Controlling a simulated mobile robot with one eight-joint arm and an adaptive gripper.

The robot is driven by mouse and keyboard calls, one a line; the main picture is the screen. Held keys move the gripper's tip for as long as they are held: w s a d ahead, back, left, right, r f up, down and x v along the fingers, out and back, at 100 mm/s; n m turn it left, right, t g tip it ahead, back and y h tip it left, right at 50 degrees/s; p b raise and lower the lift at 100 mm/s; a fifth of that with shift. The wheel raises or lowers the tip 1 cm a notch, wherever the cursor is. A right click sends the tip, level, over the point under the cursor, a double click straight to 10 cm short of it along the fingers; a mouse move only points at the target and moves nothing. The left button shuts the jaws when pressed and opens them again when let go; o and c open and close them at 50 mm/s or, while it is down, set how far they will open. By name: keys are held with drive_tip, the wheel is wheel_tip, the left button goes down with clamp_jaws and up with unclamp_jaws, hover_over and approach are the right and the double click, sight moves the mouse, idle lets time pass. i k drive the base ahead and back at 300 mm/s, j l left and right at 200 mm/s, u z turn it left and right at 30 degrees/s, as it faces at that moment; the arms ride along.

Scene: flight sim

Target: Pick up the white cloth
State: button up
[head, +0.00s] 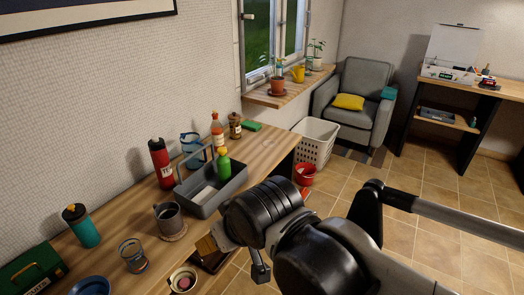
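A flat white piece (205,197) lies inside the grey caddy (232,188) on the wooden table. It may be the white cloth, but it is too small to be sure. A green bottle stands in the caddy beside it. My arm reaches in from the lower right, and my gripper (260,268) is near the table's front edge, in front of and below the caddy.
A red bottle (161,163), a dark mug (169,217), a glass (133,255), a teal bottle (81,226) and a small bowl (183,281) crowd the table. A white basket (315,141) and a red bucket (305,174) stand beyond its end. Tiled floor lies open to the right.

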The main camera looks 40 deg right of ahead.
sight(207, 193)
drive_tip(key=i+l+z, duration=0.25)
drive_tip(key=z, duration=0.25)
drive_tip(key=i+l+z, duration=0.2)
drive_tip(key=z, duration=0.3)
drive_tip(key=i+j, duration=0.05)
drive_tip(key=i, duration=0.05)
